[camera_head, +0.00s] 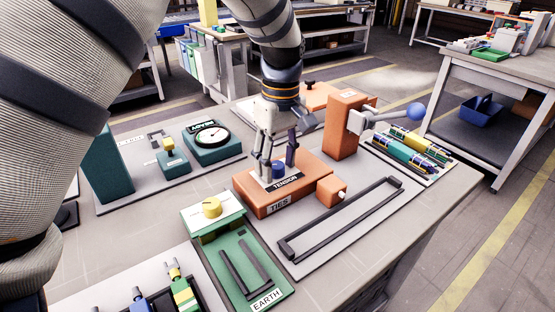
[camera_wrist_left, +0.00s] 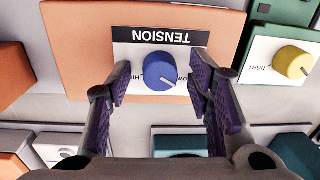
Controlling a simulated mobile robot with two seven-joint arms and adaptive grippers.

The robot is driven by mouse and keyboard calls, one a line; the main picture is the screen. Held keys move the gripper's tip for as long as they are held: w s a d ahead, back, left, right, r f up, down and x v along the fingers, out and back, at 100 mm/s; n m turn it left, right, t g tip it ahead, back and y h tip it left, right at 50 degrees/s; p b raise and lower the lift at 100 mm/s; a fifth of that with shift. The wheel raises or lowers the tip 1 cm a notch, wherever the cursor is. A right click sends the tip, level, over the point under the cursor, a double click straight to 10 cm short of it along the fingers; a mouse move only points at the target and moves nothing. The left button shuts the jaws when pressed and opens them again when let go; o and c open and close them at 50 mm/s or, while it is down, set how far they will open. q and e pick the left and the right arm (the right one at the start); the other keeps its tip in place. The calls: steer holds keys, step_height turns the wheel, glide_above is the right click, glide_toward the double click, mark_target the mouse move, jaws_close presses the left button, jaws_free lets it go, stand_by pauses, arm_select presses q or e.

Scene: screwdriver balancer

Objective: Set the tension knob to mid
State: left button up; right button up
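The blue tension knob (camera_head: 278,170) sits on top of the orange box (camera_head: 262,200) beside a label reading TENSION. In the left wrist view the knob (camera_wrist_left: 160,71) is on a white plate (camera_wrist_left: 130,57) with HI to its left and LOW to its right, letters upside down. A small light mark on the knob seems to lie toward its lower right; its exact setting is hard to read. My left gripper (camera_head: 279,169) points down over the knob. Its purple fingers (camera_wrist_left: 160,84) stand open on either side, with gaps to the knob. My right gripper is not in view.
An orange post (camera_head: 343,125) with a blue ball lever (camera_head: 415,112) stands right of the box. A green EARTH unit with a yellow knob (camera_head: 211,207) is in front left. A dial gauge (camera_head: 211,138) stands behind left. A black rail frame (camera_head: 340,220) lies at front right.

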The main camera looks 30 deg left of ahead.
arm_select(q)
jaws_close()
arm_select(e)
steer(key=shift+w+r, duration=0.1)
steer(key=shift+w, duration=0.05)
arm_select(q)
steer(key=shift+r+m+p, duration=0.15)
steer(key=shift+m+p, duration=0.25)
steer(key=shift+m, duration=0.6)
steer(key=m, duration=0.2)
steer(key=shift+m+p, duration=0.3)
steer(key=shift+p, duration=0.1)
steer(key=m, duration=0.2)
steer(key=shift+m, duration=0.3)
steer(key=shift+f+m, duration=0.2)
steer(key=shift+m, duration=2)
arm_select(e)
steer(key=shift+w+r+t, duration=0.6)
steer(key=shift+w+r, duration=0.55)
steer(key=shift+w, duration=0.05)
